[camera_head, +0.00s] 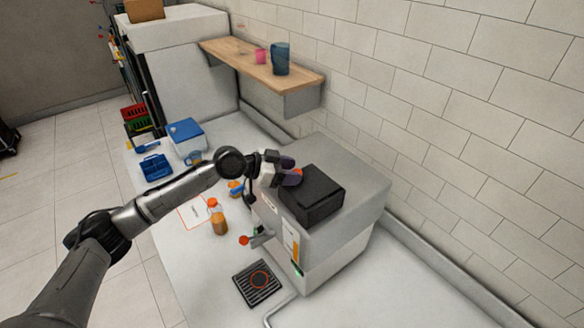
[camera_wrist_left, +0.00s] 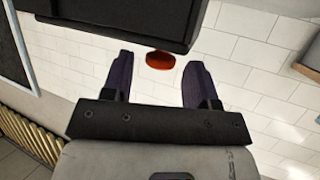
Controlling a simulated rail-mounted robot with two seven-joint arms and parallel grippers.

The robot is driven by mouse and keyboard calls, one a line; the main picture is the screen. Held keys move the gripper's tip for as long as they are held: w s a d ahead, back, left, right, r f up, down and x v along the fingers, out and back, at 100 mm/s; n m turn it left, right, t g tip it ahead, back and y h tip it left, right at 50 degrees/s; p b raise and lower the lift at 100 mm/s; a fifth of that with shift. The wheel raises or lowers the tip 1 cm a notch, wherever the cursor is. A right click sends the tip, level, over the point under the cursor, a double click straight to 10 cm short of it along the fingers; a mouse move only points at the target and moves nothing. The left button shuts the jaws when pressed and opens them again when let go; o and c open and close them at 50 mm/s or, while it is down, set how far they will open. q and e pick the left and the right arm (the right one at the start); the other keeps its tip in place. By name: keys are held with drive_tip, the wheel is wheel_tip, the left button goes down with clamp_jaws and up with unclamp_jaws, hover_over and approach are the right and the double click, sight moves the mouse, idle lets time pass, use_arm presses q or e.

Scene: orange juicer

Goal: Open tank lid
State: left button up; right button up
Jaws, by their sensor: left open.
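The orange juicer (camera_head: 335,250) is a grey-white machine on the counter. Its black box-shaped tank lid (camera_head: 318,198) sits on top and looks closed. In the left wrist view a dark block that looks like the lid (camera_wrist_left: 115,22) fills the top. My left gripper (camera_head: 291,177) is at the lid's back left edge, its purple fingers open. The wrist view shows the two fingers (camera_wrist_left: 158,76) apart, with a round red-orange knob (camera_wrist_left: 160,61) in line with the gap between them. I cannot tell whether the fingers touch anything. My right gripper is not in view.
A bottle with an orange cap (camera_head: 218,218) stands left of the juicer. A black drip grate (camera_head: 257,284) lies in front. A blue-lidded box (camera_head: 187,135) and a blue tray (camera_head: 155,167) are farther back. A wooden shelf (camera_head: 250,68) holds cups on the tiled wall.

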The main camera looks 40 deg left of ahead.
use_arm(q)
drive_tip(key=shift+w+d+f, duration=0.1)
drive_tip(key=shift+w+d, duration=0.05)
drive_tip(key=shift+w, duration=0.1)
clamp_jaws()
idle(0.5)
